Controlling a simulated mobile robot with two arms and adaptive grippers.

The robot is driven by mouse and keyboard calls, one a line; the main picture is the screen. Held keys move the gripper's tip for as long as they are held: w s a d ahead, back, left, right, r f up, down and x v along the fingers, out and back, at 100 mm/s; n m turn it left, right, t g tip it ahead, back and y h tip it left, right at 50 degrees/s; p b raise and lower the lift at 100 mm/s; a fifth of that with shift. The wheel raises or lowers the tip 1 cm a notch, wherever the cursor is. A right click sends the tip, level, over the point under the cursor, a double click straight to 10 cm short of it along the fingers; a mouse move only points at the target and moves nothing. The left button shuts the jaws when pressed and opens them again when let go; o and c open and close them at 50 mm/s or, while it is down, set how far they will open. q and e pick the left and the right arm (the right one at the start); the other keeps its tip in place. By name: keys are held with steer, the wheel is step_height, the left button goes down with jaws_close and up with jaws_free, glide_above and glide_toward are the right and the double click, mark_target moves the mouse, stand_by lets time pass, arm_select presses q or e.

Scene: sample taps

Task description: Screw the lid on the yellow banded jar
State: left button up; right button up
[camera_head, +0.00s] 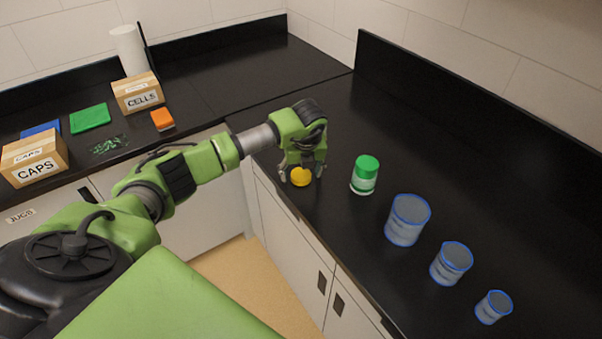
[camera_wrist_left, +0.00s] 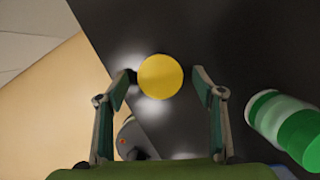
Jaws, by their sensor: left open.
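A round yellow lid (camera_head: 300,176) is near the front edge of the black counter, left of the green-lidded jar. In the left wrist view the lid (camera_wrist_left: 160,76) is a plain yellow disc seen from above. I cannot tell whether a jar is beneath it, and no yellow band shows. My left gripper (camera_head: 301,175) is open and points down over the lid. In the left wrist view its fingers (camera_wrist_left: 168,82) stand on either side of the lid, with a gap on each side. My right gripper is not in view.
A white jar with a green lid and band (camera_head: 365,176) stands close on the right. Three blue-rimmed clear containers (camera_head: 407,221) stand in a row farther right. Labelled boxes (camera_head: 138,93) and coloured items are on the left counter. A raised ledge (camera_head: 470,115) runs behind the right counter.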

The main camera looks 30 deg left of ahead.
mark_target(300, 172)
arm_select(q)
steer(key=c, duration=0.8)
steer(key=shift+r, duration=0.5)
step_height(300, 172, up, 2)
steer(key=shift+r+b, duration=0.15)
steer(key=shift+b, duration=0.45)
steer(key=s+r+b, duration=0.1)
steer(key=s+r, duration=0.2)
steer(key=s, duration=0.1)
steer(key=s+d+r+b, duration=0.1)
steer(key=s+r+b, duration=0.1)
steer(key=s, duration=0.3)
steer(key=s+r+b, duration=0.2)
steer(key=s+r, duration=0.2)
steer(key=s, duration=0.1)
steer(key=shift+d+r, duration=0.4)
